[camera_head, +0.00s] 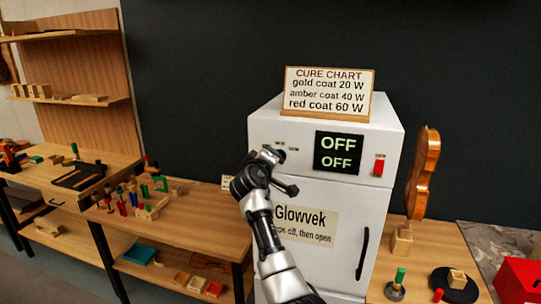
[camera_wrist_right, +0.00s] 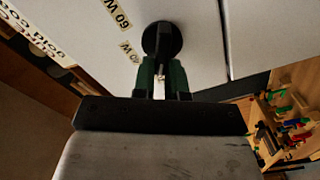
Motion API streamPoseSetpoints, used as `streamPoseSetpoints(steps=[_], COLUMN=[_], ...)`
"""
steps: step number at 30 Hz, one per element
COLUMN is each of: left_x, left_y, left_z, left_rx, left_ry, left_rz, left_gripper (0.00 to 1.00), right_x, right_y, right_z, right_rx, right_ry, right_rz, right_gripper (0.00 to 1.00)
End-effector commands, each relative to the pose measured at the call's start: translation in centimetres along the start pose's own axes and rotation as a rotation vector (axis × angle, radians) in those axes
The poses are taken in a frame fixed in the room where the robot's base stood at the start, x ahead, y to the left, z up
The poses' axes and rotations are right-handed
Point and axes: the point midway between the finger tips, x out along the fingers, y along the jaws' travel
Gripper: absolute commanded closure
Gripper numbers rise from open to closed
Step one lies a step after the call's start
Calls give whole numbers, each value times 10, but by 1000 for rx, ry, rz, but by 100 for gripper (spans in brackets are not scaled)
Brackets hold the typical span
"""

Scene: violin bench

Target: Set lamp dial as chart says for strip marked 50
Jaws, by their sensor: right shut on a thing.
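A white lamp cabinet (camera_head: 390,140) stands in the middle of the head view. Its black display (camera_head: 339,152) reads OFF on both lines. The cure chart (camera_head: 328,92) on top reads gold coat 20 W, amber coat 40 W, red coat 60 W. My right gripper (camera_head: 268,158) is at the cabinet's upper left front and hides the dial there. In the right wrist view its fingers (camera_wrist_right: 162,80) are shut on the round black dial (camera_wrist_right: 161,40). Labels 60 W (camera_wrist_right: 118,20) and 40 W (camera_wrist_right: 129,50) sit beside the dial. I cannot make out a strip marked 50.
A red switch (camera_head: 379,167) is right of the display. The door has a black handle (camera_head: 362,253) and a Glowvek sign (camera_head: 305,226), partly behind my arm. Benches with small tools stand left. A violin body (camera_head: 424,172) stands right, near a red box (camera_head: 517,280).

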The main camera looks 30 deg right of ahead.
Motion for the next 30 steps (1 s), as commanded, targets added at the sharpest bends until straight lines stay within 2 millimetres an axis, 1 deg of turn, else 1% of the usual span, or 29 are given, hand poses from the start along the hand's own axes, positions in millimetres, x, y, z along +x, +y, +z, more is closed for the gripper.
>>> streamPoseSetpoints(steps=[6,17,18,22,30], left_x=[-1,-1,-1,-1,-1], left_y=[0,0,0,0,0], left_z=[0,0,0,0,0], left_rx=[0,1,1,1,1], left_ry=[0,0,0,0,-1], left_rz=[0,0,0,0,0], left_gripper=[57,57,57,57,57], right_x=[1,1,1,0,0], right_y=[0,0,0,0,0], right_z=[0,0,0,0,0], right_rx=[-31,-35,-35,-34,-32], right_ry=[-1,0,0,0,0], right_rz=[2,2,2,2,1], right_gripper=[100,100,83,63,62])
